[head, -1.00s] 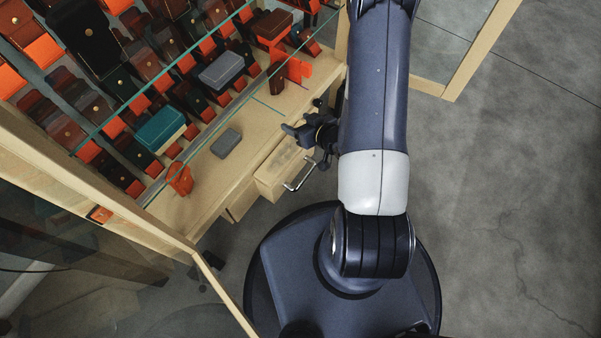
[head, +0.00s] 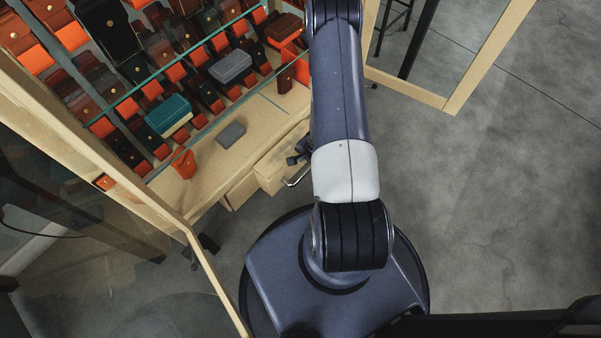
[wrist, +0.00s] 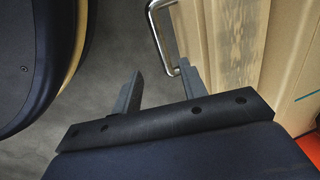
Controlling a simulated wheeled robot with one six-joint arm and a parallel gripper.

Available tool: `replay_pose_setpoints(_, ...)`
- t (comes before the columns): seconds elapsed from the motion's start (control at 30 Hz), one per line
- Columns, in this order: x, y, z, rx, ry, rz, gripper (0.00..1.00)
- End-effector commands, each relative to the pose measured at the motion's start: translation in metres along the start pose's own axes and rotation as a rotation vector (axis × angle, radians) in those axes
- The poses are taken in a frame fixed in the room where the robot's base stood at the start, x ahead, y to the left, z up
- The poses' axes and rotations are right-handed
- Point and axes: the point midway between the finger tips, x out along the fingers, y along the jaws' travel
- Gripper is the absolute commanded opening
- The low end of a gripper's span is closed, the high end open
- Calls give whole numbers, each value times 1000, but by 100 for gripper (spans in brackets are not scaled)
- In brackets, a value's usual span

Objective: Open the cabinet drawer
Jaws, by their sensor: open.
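The cabinet drawer (head: 268,180) is pale wood, below the counter, left of my arm in the head view. It appears to stand out a little from the cabinet front; how far is hard to tell. Its metal bar handle (head: 297,180) shows beside my arm and is also at the top of the wrist view (wrist: 155,38). My gripper (wrist: 160,88) is open, with its two fingers apart. The handle's near end is close to the right fingertip; I cannot tell whether they touch. In the head view my arm hides most of the gripper.
The cabinet counter (head: 215,165) holds a grey box (head: 231,135) and an orange item (head: 184,163). Shelves of bags and cases stand behind glass. Open wood-framed glass doors (head: 440,100) flank the cabinet. Grey floor lies clear to the right.

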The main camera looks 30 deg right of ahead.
Motion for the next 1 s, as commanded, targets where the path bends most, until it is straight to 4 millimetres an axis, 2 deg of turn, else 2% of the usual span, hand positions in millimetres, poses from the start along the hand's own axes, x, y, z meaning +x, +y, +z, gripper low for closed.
replay_pose_setpoints(0.4,73,1,1,-1,-1,1,41)
replay_pose_setpoints(0.53,92,1,1,-2,-1,0,41)
replay_pose_setpoints(0.7,104,0,1,-2,0,0,41)
replay_pose_setpoints(1.0,106,0,0,-2,0,-1,41)
